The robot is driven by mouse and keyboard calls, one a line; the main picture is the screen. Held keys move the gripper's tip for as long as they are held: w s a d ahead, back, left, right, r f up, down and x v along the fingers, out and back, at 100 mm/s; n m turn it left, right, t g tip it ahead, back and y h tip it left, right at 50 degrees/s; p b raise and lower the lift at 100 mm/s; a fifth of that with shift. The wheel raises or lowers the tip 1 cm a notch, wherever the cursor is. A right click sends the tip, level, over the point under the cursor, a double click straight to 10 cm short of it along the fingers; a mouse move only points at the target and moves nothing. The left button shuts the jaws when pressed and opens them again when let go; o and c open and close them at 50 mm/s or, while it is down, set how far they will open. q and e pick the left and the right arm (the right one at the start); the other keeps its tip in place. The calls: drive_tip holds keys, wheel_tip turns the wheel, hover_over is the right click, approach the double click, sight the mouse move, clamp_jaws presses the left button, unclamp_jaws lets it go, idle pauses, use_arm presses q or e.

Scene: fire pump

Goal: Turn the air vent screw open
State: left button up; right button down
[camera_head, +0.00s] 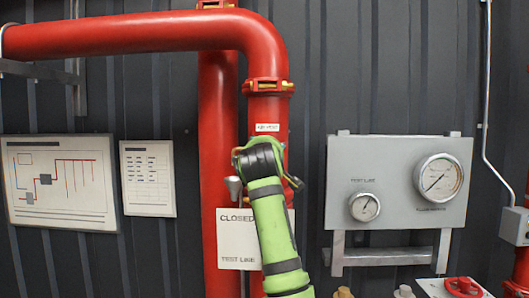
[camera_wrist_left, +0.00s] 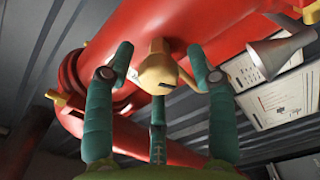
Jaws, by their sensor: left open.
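The air vent screw is a brass piece (camera_wrist_left: 157,74) with a slot in its end, standing out from the red pipe (camera_wrist_left: 200,22) in the left wrist view. My left gripper (camera_wrist_left: 160,56) is open, with teal fingers on both sides of the screw and a third finger below it. I see no finger clearly closed on the screw. In the head view my left gripper (camera_head: 262,158) is in front of the vertical red pipe (camera_head: 268,108), just below the small white label (camera_head: 267,127), and hides the screw. My right gripper is not in view.
A grey funnel (camera_head: 234,188) stands left of my gripper; it also shows in the left wrist view (camera_wrist_left: 280,52). A sign reading CLOSED, TEST LINE (camera_head: 237,240) hangs behind my arm. A gauge panel (camera_head: 400,180) is at right. Wall charts (camera_head: 60,182) hang at left.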

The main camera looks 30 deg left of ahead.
use_arm(q)
drive_tip(key=v, duration=1.2)
drive_tip(key=shift+a, duration=0.15)
